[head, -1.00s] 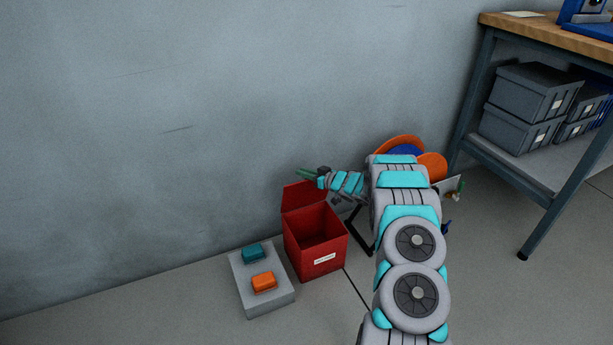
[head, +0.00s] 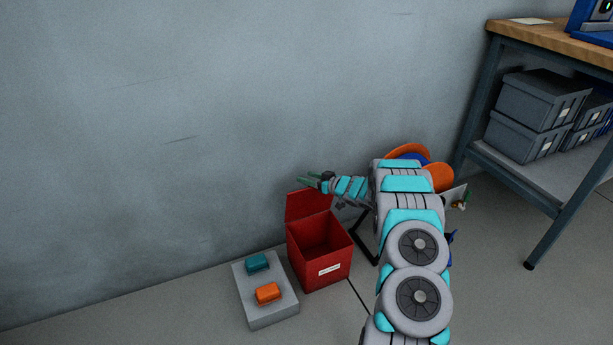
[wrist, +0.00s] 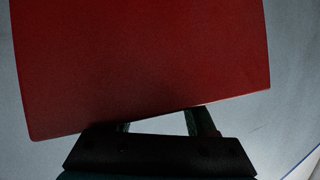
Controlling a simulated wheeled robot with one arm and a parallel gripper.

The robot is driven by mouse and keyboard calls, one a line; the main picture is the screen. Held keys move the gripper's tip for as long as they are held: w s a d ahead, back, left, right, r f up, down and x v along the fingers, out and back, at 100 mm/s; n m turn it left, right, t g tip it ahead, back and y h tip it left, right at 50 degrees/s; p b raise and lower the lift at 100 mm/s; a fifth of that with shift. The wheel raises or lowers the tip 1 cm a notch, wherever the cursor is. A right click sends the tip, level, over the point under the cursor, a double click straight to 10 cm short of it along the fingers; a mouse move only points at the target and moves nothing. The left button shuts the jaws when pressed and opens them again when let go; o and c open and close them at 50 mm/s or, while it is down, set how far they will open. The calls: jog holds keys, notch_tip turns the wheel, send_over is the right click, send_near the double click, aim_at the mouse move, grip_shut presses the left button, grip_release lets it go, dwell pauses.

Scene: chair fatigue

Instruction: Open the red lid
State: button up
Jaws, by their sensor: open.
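The red lid (head: 308,204) stands raised at the back of the red box (head: 326,263), near the wall. The box's dark inside shows from above. In the wrist view the lid (wrist: 140,60) fills the upper middle and covers the tips of my fingers. My gripper (head: 311,182) is open beside the lid's upper edge, with its green fingers pointing left. In the wrist view a gap shows between the two fingers (wrist: 165,122). I cannot tell whether they touch the lid.
A grey block (head: 265,306) with a teal piece (head: 257,262) and an orange piece (head: 268,293) is left of the box. Orange and blue round things (head: 437,176) lie behind my arm. A workbench (head: 505,160) with grey bins (head: 540,100) stands at right. Floor at front left is clear.

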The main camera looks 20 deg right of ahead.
notch_tip(320, 180, up, 8)
jog(key=d, duration=0.2)
jog(key=shift+s+d+p, duration=0.25)
jog(key=shift+p, duration=0.1)
dwell(0.3)
dwell(0.4)
jog(key=v, duration=0.7)
jog(key=shift+s+d+b, duration=0.15)
jog(key=shift+s+b, duration=0.25)
jog(key=shift+b, duration=0.05)
jog(key=shift+r, duration=0.1)
